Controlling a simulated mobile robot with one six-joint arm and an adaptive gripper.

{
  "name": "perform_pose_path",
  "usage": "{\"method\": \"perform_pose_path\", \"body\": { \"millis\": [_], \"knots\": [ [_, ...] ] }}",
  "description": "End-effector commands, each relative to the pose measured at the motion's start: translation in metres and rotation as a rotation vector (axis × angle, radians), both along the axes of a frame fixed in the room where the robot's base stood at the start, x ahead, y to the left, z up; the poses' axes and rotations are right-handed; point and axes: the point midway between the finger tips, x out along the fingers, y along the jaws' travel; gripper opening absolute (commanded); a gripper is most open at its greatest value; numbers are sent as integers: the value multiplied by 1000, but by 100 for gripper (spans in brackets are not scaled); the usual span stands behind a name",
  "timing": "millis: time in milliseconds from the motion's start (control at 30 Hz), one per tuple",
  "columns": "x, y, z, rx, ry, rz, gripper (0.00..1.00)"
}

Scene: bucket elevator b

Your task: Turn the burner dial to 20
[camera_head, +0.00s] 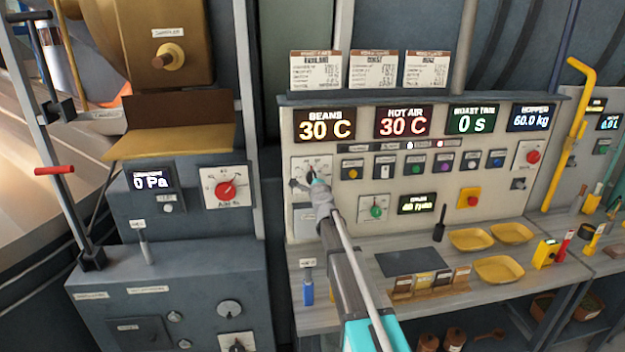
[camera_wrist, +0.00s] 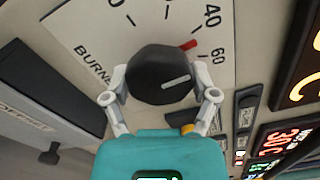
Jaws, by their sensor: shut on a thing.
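The burner dial is a black round knob (camera_wrist: 160,75) on a white scale plate (camera_wrist: 90,40) lettered "BURNE…", with 40 and 60 readable. A red mark (camera_wrist: 189,45) at the knob's edge lies between 40 and 60; I cannot tell whether it belongs to the knob or the plate. A white line on the knob's face points right, slightly up, in the wrist view. My gripper (camera_wrist: 162,94) is shut on the knob, one finger on each side. In the head view my gripper (camera_head: 316,184) reaches the dial plate (camera_head: 298,166) and hides part of it.
Displays (camera_head: 325,124) show beans 30 C and hot air 30 C. A row of buttons (camera_head: 414,166) is right of the dial, and a green knob (camera_head: 376,211) is below right. The red air dial (camera_head: 225,189) is left. Yellow trays (camera_head: 499,269) lie on the counter.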

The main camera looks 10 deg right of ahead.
Motion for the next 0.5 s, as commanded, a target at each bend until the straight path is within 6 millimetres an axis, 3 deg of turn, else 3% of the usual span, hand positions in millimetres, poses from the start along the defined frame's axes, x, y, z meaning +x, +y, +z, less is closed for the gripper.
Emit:
{"method": "perform_pose_path", "body": {
  "millis": [500],
  "knots": [
    [0,0,1,-491,2,1,28]
  ]
}}
